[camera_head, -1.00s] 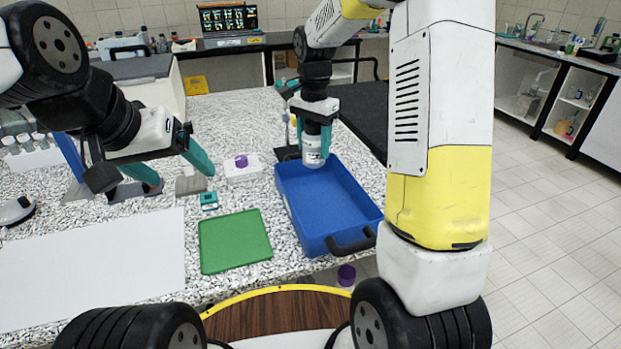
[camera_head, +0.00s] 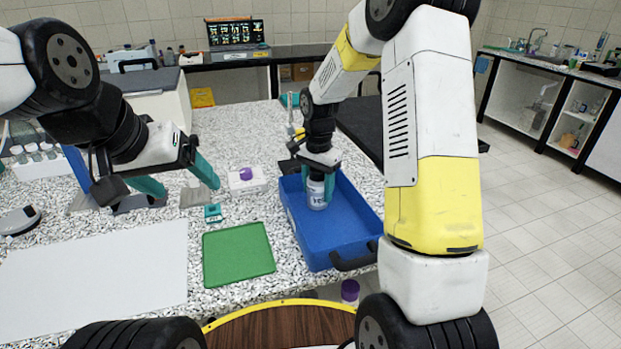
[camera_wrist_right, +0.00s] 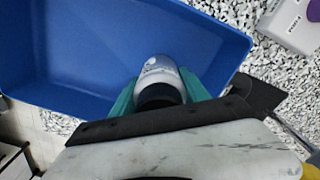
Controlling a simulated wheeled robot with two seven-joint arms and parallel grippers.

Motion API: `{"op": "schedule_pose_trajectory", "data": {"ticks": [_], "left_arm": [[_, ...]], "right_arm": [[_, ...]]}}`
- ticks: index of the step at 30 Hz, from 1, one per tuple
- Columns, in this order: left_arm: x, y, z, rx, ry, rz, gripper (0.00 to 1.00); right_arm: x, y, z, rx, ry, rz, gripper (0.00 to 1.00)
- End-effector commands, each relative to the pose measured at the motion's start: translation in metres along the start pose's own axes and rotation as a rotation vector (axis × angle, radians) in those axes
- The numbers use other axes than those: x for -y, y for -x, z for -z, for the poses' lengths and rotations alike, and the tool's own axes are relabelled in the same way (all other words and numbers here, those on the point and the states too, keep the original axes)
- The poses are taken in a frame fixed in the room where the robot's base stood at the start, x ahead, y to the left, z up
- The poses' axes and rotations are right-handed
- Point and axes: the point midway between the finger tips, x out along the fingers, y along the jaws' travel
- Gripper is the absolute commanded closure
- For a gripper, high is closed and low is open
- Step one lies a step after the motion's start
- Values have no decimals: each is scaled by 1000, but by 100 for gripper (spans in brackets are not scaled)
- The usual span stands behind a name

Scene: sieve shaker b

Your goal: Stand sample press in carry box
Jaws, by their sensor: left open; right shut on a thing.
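The sample press (camera_head: 317,194) is a white and grey cylinder with dark lettering. My right gripper (camera_head: 319,178) is shut on its upper part and holds it upright inside the blue carry box (camera_head: 350,219), near the far end. I cannot tell whether its base touches the box floor. In the right wrist view the press (camera_wrist_right: 158,70) sits between the teal fingers of the right gripper (camera_wrist_right: 160,98), over the blue box (camera_wrist_right: 45,85). My left gripper (camera_head: 182,180) is open and empty above the counter, left of the box.
A green mat (camera_head: 238,254) lies left of the box, and a large white sheet (camera_head: 95,275) farther left. A white block with a purple cap (camera_head: 246,177) and a small teal item (camera_head: 213,213) stand nearby. The box's near half is empty.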

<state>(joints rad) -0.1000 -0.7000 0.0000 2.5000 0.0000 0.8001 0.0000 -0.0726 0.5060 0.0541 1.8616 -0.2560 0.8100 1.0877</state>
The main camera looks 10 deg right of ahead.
Motion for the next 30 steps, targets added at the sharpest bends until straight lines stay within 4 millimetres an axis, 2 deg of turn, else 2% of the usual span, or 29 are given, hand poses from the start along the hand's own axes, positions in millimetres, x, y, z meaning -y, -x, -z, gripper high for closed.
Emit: {"op": "schedule_pose_trajectory", "data": {"ticks": [3, 4, 6, 15, 19, 23, 30], "left_arm": [[0, 0, 0, 0, 0, 0, 21], [0, 0, 0, 0, 0, 0, 21], [0, 0, 0, 0, 0, 0, 21], [0, 0, 0, 0, 0, 0, 21], [0, 0, 0, 0, 0, 0, 21], [0, 0, 0, 0, 0, 0, 21], [0, 0, 0, 0, 0, 0, 21]], "right_arm": [[0, -2, 0, 0, 0, 0, 100], [0, -3, 0, 0, 0, -1, 41], [0, -2, 0, 0, 0, -1, 27], [0, -2, 0, 0, 0, 0, 25], [0, 5, 0, -1, -1, 1, 25], [0, 25, 1, -2, -2, 3, 25], [1, 78, 1, -2, -1, 3, 25]]}}
